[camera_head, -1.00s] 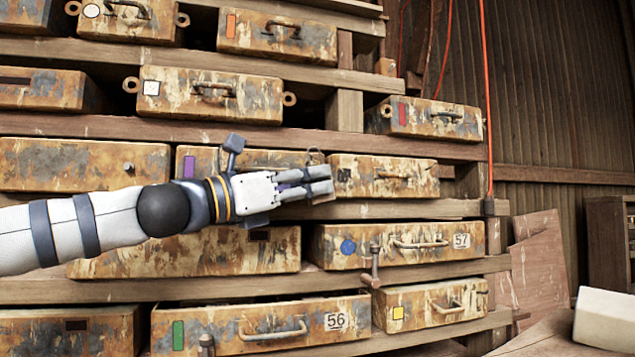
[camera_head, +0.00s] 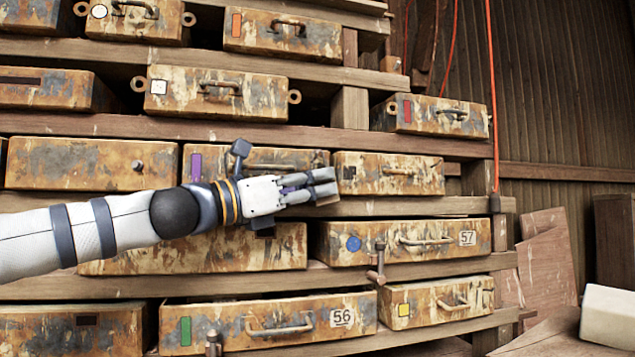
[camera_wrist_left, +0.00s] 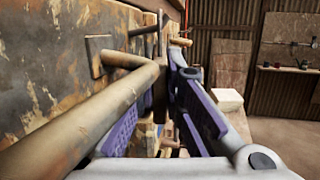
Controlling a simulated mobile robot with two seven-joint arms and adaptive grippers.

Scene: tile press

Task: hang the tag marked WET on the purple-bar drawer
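The purple-bar drawer (camera_head: 196,165) is a rusty, flaking box in the middle row. My left gripper (camera_head: 326,183) reaches across its front to the drawer's right end. In the left wrist view, the purple-padded fingers (camera_wrist_left: 165,118) stand apart, with a brown handle bar (camera_wrist_left: 105,112) running beside and partly over the left one. The gripper looks open. A small brown piece (camera_head: 327,200) shows just under the fingertips; I cannot tell whether it is a tag. I can read no WET marking. My right gripper is out of view.
Drawers with other colour marks surround it, including the blue-dot drawer (camera_head: 405,243) below and the red-bar drawer (camera_head: 432,116) at upper right. Wooden shelf edges (camera_head: 420,206) run between rows. A red cord (camera_head: 492,90) hangs at the right. A pale block (camera_head: 608,316) lies lower right.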

